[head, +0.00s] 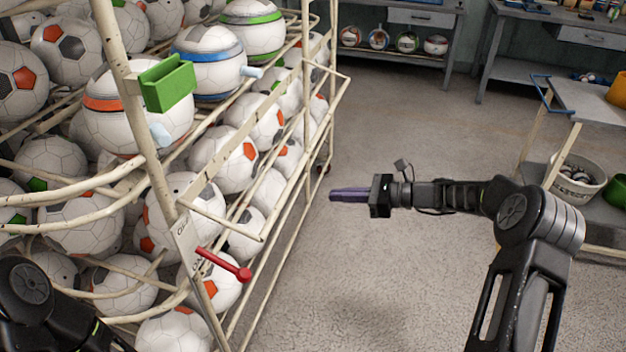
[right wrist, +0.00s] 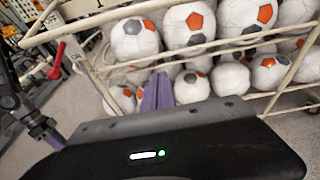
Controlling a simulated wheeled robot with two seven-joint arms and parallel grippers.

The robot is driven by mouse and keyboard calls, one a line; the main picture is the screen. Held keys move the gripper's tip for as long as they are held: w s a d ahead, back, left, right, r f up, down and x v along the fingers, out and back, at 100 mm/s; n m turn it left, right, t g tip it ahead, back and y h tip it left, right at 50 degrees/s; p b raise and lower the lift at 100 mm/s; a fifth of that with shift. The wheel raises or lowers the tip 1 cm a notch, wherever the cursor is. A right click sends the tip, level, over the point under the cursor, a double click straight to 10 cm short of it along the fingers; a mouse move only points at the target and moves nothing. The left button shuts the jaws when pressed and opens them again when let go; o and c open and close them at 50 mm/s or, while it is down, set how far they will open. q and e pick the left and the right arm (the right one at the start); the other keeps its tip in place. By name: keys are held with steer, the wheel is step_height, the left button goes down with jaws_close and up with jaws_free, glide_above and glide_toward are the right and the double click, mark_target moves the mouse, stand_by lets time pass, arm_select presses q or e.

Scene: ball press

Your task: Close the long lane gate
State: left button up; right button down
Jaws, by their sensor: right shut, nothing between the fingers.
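A cream wire rack (head: 130,95) full of soccer balls fills the left of the head view. A long cream rail frame (head: 307,160), which looks like the long lane gate, stands out from the rack's right side. Its rails also show in the right wrist view (right wrist: 190,52). A red-handled lever (head: 225,265) sits on a labelled plate on the near post. My right gripper (head: 335,195), with purple fingers, is shut and empty, to the right of the frame and apart from it. My left gripper's purple tip (right wrist: 53,138) shows at the left of the right wrist view; its opening is unclear.
A green open holder (head: 167,83) is fixed on the rack's near post. At the right stands a cart (head: 590,95) with a white bucket (head: 577,182). Benches (head: 400,45) line the back wall.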

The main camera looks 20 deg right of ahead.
arm_select(q)
steer(key=shift+f, duration=0.25)
arm_select(e)
steer(key=shift+t+y, duration=0.4)
steer(key=shift+y, duration=0.1)
steer(key=r, duration=0.1)
steer(key=d+r, duration=0.2)
steer(key=shift+w+d+r, duration=0.1)
steer(key=shift+w+r, duration=0.3)
steer(key=x, duration=1)
steer(key=r, duration=0.3)
steer(key=shift+s+d+r, duration=0.15)
steer(key=shift+d+r, duration=0.15)
steer(key=shift+r, duration=0.05)
arm_select(q)
steer(key=shift+r, duration=0.1)
